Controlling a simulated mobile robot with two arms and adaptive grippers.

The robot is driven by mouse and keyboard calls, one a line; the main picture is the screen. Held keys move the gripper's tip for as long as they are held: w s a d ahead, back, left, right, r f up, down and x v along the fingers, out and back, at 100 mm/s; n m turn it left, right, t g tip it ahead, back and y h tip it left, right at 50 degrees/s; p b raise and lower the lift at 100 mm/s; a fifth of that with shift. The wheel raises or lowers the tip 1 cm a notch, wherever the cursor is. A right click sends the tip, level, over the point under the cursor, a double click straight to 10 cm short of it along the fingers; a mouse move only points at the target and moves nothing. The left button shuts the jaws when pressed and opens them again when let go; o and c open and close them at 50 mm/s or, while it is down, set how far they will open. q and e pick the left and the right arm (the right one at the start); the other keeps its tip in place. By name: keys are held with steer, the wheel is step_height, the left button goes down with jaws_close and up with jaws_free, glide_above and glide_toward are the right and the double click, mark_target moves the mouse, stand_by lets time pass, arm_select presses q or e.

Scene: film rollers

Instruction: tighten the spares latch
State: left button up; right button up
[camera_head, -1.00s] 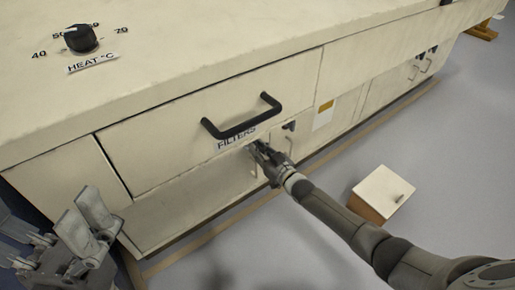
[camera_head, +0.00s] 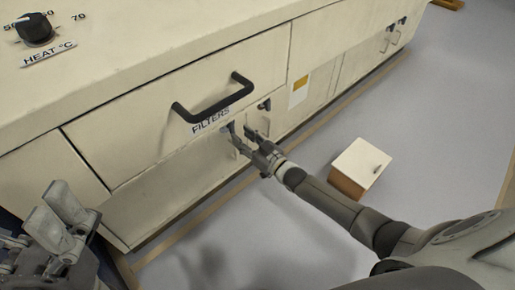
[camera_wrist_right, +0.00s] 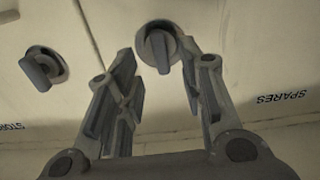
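The spares latch (camera_wrist_right: 158,48) is a grey round knob with a raised grip bar. In the right wrist view it sits between and beyond my right fingertips, its bar nearly upright in the picture. The upside-down "SPARES" label (camera_wrist_right: 282,97) is to its right on the same cream door. My right gripper (camera_head: 240,132) is open in front of the latch, just below the filters drawer; its fingers (camera_wrist_right: 165,75) show a clear gap around the latch and do not visibly grip it. My left gripper (camera_head: 57,222) is open and empty at the lower left, away from the latch.
A second latch (camera_wrist_right: 43,67) sits beyond a door seam, its bar slanted. The black drawer handle (camera_head: 213,103) juts out above my right gripper. A small box with a white top (camera_head: 362,161) stands on the floor at right. Grey floor around it is clear.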

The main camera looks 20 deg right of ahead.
steer(key=v, duration=0.7)
steer(key=shift+s, duration=0.15)
stand_by(0.3)
